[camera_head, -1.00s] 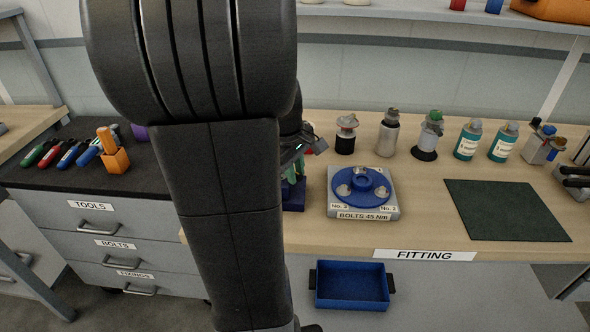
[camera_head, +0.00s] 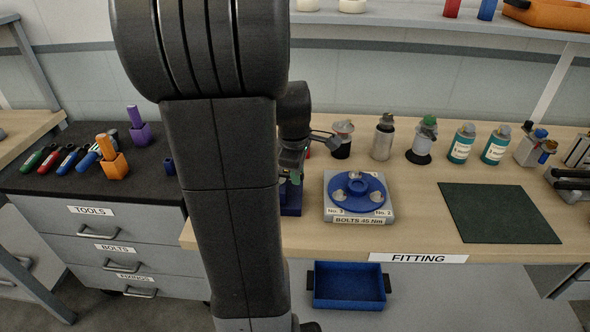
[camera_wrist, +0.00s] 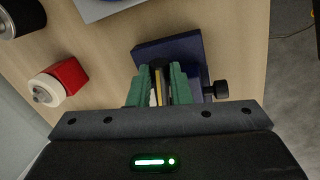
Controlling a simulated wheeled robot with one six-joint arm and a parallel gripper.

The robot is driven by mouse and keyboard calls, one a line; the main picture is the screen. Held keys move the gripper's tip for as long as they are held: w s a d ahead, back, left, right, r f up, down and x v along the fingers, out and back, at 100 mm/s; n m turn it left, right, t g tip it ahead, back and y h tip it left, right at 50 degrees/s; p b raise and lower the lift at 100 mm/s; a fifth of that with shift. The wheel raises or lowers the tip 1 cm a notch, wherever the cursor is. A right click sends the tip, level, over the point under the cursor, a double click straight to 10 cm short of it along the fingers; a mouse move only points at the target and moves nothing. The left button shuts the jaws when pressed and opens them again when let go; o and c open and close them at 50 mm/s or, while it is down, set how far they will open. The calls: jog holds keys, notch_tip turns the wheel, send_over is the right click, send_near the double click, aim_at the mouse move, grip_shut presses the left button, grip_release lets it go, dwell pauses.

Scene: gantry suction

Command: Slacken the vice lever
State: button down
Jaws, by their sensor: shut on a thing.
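The vice is a navy block on the bench, left of the blue bolt plate. In the head view its base (camera_head: 291,208) shows beside my arm, which hides much of it. In the wrist view its navy body (camera_wrist: 187,47) lies ahead of my gripper, with a black knob (camera_wrist: 215,90) sticking out at the right. My gripper (camera_wrist: 157,85) has green fingers and is shut on a narrow dark-ended piece (camera_wrist: 158,68) at the vice. I cannot tell whether this piece is the lever. The knob is outside my fingers.
A blue disc fixture (camera_head: 358,190) on a grey base stands just right of the vice. A red container (camera_wrist: 68,77) and a black jar (camera_wrist: 20,17) stand nearby. Bottles line the back. A dark green mat (camera_head: 498,213) lies clear at right. A blue tray (camera_head: 348,286) is below the edge.

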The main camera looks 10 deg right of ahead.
jog(key=shift+w+d+n+p, duration=0.3)
jog(key=shift+w+n, duration=0.2)
jog(key=shift+n, duration=0.4)
jog(key=c, duration=1.3)
grip_release()
jog(key=s+r, duration=0.1)
jog(key=r, duration=0.8)
jog(key=s+a+r, duration=0.1)
jog(key=r, duration=0.3)
jog(key=shift+s+r+p, duration=0.3)
jog(key=shift+p, duration=0.05)
